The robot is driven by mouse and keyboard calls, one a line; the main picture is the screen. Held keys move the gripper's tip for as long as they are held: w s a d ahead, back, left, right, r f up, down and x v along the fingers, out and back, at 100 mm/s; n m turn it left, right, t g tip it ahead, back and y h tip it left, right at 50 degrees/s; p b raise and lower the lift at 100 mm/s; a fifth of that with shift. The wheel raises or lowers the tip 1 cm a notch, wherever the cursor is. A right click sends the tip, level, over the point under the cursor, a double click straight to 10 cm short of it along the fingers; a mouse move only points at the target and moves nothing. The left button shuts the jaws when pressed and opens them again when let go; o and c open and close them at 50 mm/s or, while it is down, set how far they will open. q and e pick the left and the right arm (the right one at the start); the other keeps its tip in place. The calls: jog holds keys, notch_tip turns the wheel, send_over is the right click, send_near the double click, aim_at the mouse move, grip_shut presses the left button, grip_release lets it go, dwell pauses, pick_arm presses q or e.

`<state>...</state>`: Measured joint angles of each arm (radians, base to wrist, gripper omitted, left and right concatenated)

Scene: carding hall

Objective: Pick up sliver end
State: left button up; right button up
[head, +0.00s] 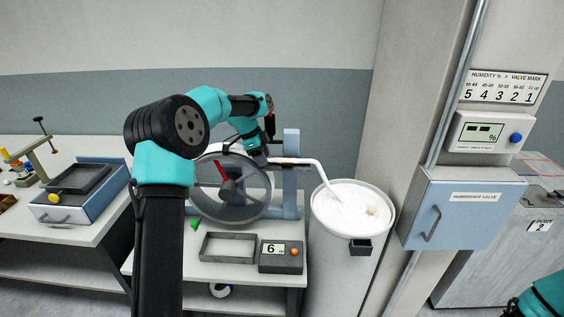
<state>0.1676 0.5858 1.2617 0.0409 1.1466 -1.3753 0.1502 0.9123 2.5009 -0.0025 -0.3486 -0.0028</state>
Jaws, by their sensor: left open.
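The white sliver (322,172) rises out of a round can (388,222) as a bent strand. Its upper end reaches left to the wheel stand, close to my left gripper. The rest of the sliver lies coiled in the can. My left gripper (288,162) is open beside the upper right of the spoked wheel, near that end. I cannot tell whether the strand lies between its fingers or touches them. Of my right arm only a teal part shows at the bottom right corner; its gripper is out of view.
The spoked wheel (250,207) stands on the middle table, with an empty grey tray (203,252) and a box reading 6 (280,263) before it. A blue valve cabinet (465,215) is on the right. A small beige lump (371,211) lies in the can.

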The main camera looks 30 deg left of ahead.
dwell(0.3)
pick_arm(q)
grip_shut()
dwell(0.4)
